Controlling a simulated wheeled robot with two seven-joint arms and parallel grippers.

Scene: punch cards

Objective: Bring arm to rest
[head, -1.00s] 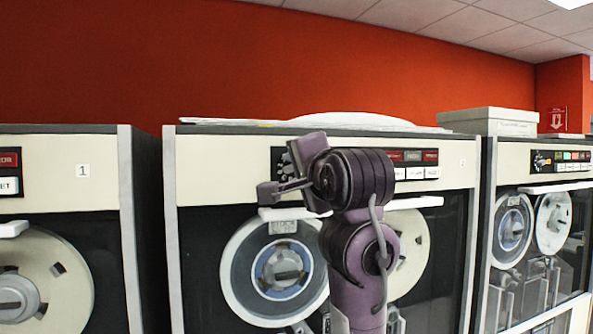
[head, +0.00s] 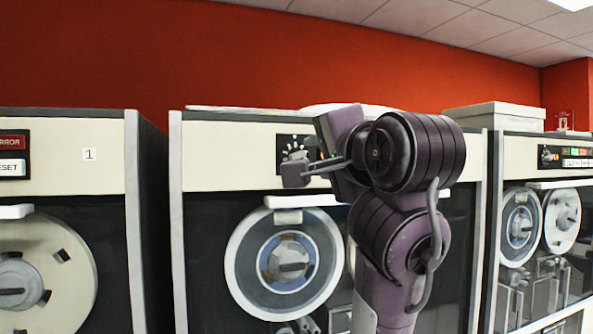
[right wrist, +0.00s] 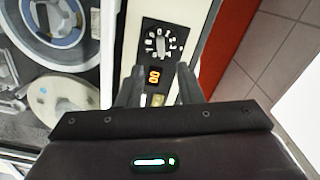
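My right arm (head: 385,235) rises in the middle of the head view, bent at its upper joints. Its right gripper (head: 300,173) points left, in front of the middle tape machine (head: 230,152). In the right wrist view the two fingers of the gripper (right wrist: 158,88) stand apart with nothing between them. Beyond them are a round dial (right wrist: 160,43) and a small orange number display (right wrist: 154,76) on the machine's panel. Part of that panel is hidden behind my arm in the head view. My left gripper is not in view.
A machine marked 1 (head: 70,185) stands at the left, and another tape machine (head: 510,158) at the right. A pale box (head: 490,117) sits on top at the right. A red wall (head: 250,55) rises behind. I cannot tell the clearance between arm and machine front.

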